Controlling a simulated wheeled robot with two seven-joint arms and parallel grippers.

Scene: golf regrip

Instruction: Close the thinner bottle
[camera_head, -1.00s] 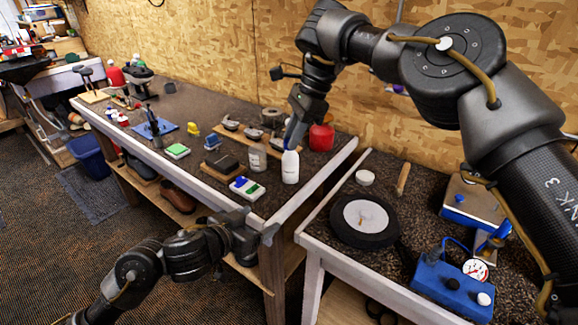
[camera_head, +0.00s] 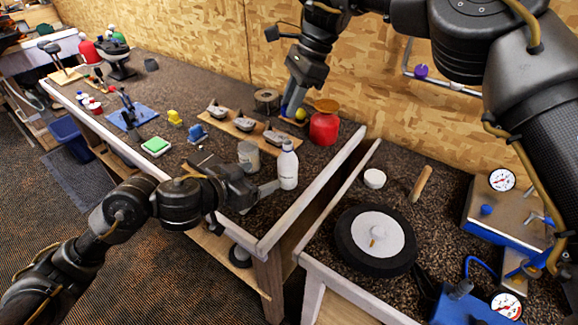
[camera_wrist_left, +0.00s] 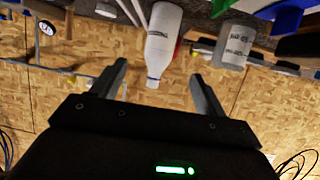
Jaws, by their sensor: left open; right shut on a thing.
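The thinner bottle (camera_head: 288,168) is white, with a narrow neck, and stands upright near the bench's front right corner. In the left wrist view it (camera_wrist_left: 162,42) appears upside down, with a thin bluish line at its neck. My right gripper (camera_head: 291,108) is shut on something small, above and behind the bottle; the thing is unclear.
A red container (camera_head: 323,129) stands behind the bottle to the right. A wooden board (camera_head: 240,130) with metal pieces lies behind it. To the right, a lower bench holds a black round wheel (camera_head: 345,240), a white round piece (camera_head: 374,178) and a wooden handle (camera_head: 421,184).

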